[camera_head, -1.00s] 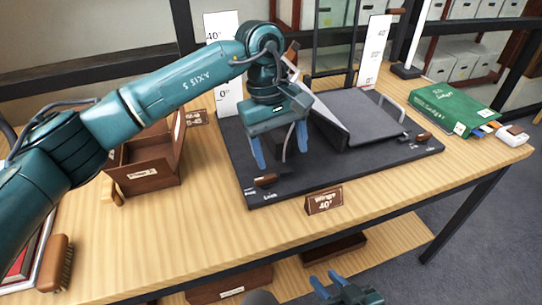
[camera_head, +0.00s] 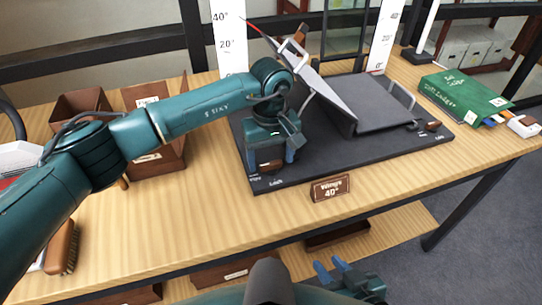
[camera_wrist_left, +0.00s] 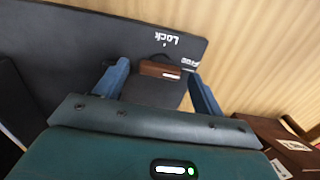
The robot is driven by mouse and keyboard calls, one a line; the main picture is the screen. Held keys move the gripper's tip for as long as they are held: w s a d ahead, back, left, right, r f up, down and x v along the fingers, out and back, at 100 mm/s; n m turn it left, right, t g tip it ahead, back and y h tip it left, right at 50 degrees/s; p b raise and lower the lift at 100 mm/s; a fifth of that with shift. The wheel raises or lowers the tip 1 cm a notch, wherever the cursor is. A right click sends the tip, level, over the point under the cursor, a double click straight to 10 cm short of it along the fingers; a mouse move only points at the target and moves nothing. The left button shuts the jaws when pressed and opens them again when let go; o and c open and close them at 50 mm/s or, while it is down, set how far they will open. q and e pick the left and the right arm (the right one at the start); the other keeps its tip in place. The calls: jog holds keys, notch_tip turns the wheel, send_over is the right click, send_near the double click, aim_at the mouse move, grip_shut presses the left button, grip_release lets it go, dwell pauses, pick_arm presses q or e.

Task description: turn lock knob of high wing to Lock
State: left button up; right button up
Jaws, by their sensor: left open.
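The high wing (camera_head: 330,92) is a grey panel tilted up on the left half of the dark cradle base (camera_head: 345,165). Its lock knob (camera_head: 268,165) is a small brown bar at the base's front left corner. My left gripper (camera_head: 270,160) is open and low over the knob, with one blue finger on each side. The left wrist view shows the knob (camera_wrist_left: 160,70) between the spread fingers, with gaps beside it. The knob's marked end lies near a partly hidden label; the "Lock" label (camera_wrist_left: 170,38) is apart from it. My right gripper (camera_head: 331,268) is open and empty at the bottom.
A "Wings 40°" sign (camera_head: 330,188) stands at the base's front edge. A second brown knob (camera_head: 433,126) is at the base's right. A green box (camera_head: 463,98) lies farther right, and brown boxes (camera_head: 150,125) stand left.

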pick_arm(q)
jog(key=shift+f, duration=0.35)
jog(key=shift+c, duration=0.3)
jog(key=c, duration=0.9)
